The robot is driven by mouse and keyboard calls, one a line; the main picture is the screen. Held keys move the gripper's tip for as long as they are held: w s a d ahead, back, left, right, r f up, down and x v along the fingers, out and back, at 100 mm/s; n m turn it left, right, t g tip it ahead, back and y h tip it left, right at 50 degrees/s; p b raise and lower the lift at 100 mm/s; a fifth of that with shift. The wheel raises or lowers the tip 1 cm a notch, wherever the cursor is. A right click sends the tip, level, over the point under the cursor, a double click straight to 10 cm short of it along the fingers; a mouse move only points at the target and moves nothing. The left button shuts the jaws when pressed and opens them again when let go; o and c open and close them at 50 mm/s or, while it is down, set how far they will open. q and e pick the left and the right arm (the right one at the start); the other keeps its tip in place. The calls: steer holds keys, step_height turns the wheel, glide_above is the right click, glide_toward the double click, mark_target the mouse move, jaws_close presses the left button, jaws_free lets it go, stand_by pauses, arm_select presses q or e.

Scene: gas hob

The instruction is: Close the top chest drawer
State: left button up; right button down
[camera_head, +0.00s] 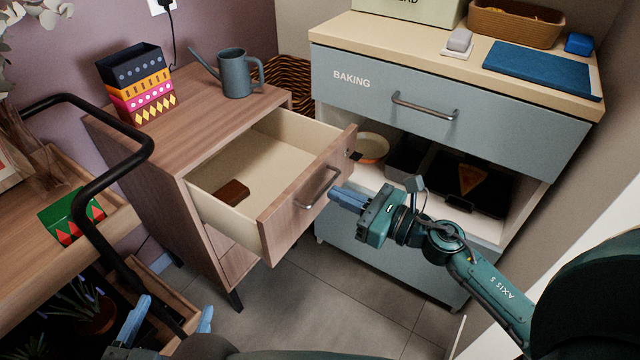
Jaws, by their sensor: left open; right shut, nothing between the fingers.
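The wooden chest (150,168) stands at the left centre with its top drawer (292,207) pulled well out. The drawer has a metal bar handle (318,188) on its front, and a small brown object (232,193) lies inside. My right gripper (334,196) is shut and empty. Its blue fingertips are close to the drawer front beside the handle; I cannot tell whether they touch it. My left gripper (170,318) is open and empty at the bottom left, low and away from the drawer, partly cut off by the frame.
A grey watering can (236,75) and a patterned pot (138,85) stand on the chest. A blue-grey cabinet marked BAKING (360,100) is at the right. A black-railed trolley (90,197) is at the left. Tiled floor (330,300) lies clear below the drawer.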

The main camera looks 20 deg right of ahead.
mark_target(307, 180)
steer(key=shift+x, duration=2.55)
steer(key=shift+w+a, duration=0.15)
steer(key=shift+w, duration=0.1)
arm_select(q)
steer(key=shift+d+m+t+h+b, duration=0.45)
steer(key=shift+t+b, duration=0.25)
steer(key=shift+b, duration=0.35)
arm_select(e)
steer(key=x, duration=1.6)
steer(key=shift+w+a, duration=0.15)
steer(key=shift+a, duration=0.1)
arm_select(q)
steer(key=shift+a, duration=0.1)
arm_select(e)
steer(key=shift+d, duration=0.1)
